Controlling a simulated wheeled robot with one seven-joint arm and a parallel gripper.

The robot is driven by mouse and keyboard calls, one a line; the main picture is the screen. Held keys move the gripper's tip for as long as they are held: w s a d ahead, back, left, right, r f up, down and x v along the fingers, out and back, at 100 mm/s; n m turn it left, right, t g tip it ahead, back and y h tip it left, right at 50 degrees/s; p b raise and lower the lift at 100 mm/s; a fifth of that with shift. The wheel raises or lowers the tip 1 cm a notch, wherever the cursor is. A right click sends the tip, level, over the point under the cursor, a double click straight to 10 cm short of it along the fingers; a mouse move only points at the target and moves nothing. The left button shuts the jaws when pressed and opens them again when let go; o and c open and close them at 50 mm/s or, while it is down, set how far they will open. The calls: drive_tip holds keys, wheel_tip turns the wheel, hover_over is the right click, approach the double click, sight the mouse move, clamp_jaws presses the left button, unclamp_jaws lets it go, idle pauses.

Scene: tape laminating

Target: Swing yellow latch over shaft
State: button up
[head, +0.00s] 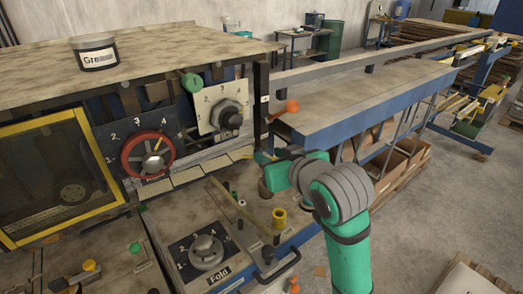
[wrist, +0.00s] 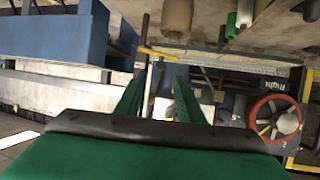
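My gripper (wrist: 161,72) shows in the wrist view as two green fingers with a clear gap between them, with nothing seen held. In the head view my green arm reaches in from the lower right, and its end is by the machine's right end, mostly hidden by its own links. A thin yellow bar (wrist: 162,54), possibly the latch, lies just beyond the fingertips in the wrist view, beside a dark upright bar. In the head view a long yellowish rod (head: 238,205) slants across the lower panel. I cannot tell which part is the shaft.
A red handwheel (head: 148,155), a grey knob (head: 230,115) and the Fold dial (head: 207,250) stand out from the machine. A yellow cylinder (head: 279,218) stands near my arm. A long blue-sided table (head: 365,105) is behind it. Floor at right is partly clear.

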sight(258, 150)
drive_tip(key=x, duration=0.5)
drive_tip(key=shift+w+a+f, duration=0.2)
drive_tip(key=shift+w+f, duration=0.05)
drive_tip(key=shift+w, duration=0.05)
clamp_jaws()
